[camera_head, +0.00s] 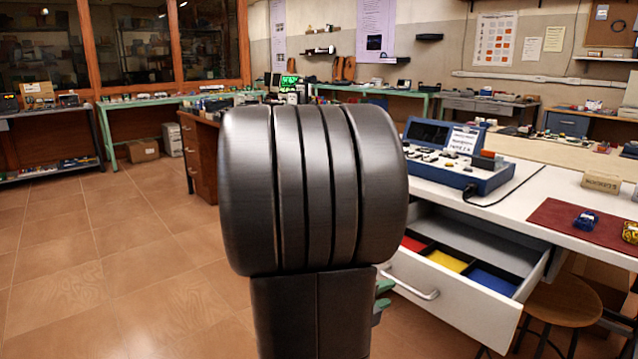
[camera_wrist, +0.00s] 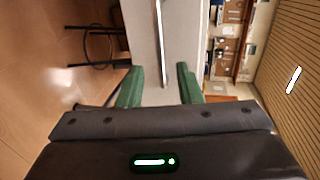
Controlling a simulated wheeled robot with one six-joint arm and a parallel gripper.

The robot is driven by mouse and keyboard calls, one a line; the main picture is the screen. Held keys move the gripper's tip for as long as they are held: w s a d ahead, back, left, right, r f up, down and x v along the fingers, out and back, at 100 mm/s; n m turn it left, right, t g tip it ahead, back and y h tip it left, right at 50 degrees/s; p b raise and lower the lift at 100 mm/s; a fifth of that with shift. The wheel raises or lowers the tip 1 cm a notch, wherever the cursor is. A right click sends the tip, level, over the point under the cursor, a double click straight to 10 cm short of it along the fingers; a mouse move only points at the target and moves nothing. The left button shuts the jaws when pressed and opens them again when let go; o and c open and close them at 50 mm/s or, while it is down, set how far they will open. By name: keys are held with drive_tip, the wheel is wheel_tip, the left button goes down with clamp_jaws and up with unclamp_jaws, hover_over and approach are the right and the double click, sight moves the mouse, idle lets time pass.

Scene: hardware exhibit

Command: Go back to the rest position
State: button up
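My gripper shows in the wrist view (camera_wrist: 160,86) with its two green fingers well apart and nothing between them. In the head view only bits of green finger show at the right edge of my dark arm, which hides the rest of the gripper. My arm stands upright in the middle of the head view. An open white drawer (camera_head: 440,318) lies to the right of the gripper, with red, yellow and blue compartments. I cannot tell how far the gripper is from the drawer.
A white workbench (camera_head: 540,190) at right holds a blue electronics case (camera_head: 458,160) and a dark red mat (camera_head: 588,226). A wooden stool (camera_head: 562,300) stands below it, beside the drawer. Open tiled floor (camera_head: 110,270) lies to the left. Green-framed benches stand at the back.

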sight(402, 286)
drive_tip(key=shift+b+x, duration=0.7)
drive_tip(key=shift+x, duration=2.5)
drive_tip(key=shift+s, duration=0.1)
